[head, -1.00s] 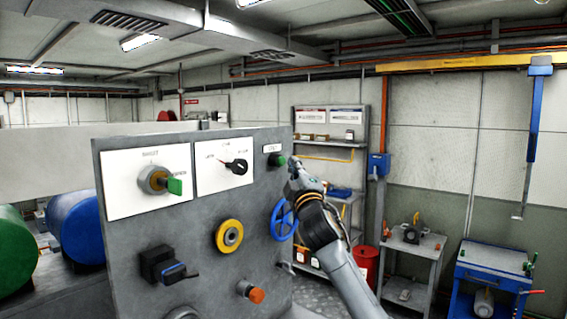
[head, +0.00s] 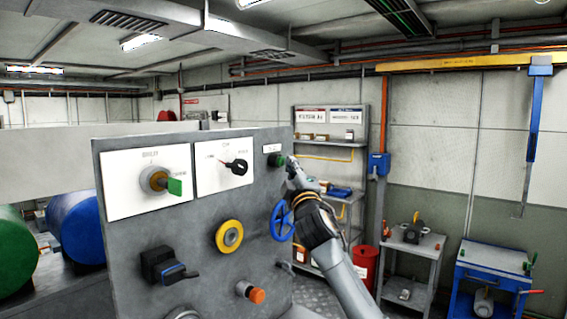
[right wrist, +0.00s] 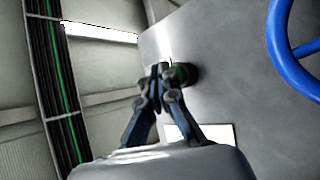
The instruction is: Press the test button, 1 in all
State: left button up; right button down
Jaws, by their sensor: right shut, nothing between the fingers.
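The grey control panel (head: 200,215) stands in the middle of the head view. A green push button (head: 276,160) with a dark collar sits at its upper right under a small white label; I take it as the test button. My right gripper (head: 289,161) is shut and empty, its tip right beside the button's face. In the right wrist view the shut fingertips (right wrist: 160,70) partly cover the green button (right wrist: 181,74). I cannot tell whether they touch it or whether it is pushed in. My left gripper is not in view.
The panel also carries a green-handled switch (head: 173,186), a black knob (head: 237,167), a yellow ring (head: 229,237), a black lever (head: 165,266) and an orange button (head: 257,295). A blue handwheel (head: 282,220) is just below my right gripper. A trolley (head: 412,250) stands at right.

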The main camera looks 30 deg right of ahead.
jog(key=shift+w+a, duration=0.2)
jog(key=shift+w, duration=0.3)
dwell(0.6)
dwell(0.3)
jog(key=shift+s+d, duration=0.35)
jog(key=shift+s, duration=0.55)
jog(key=s, duration=0.1)
jog(key=s+d, duration=0.1)
jog(key=s, duration=0.1)
jog(key=s+d+p, duration=0.1)
jog(key=shift+s, duration=0.3)
dwell(0.6)
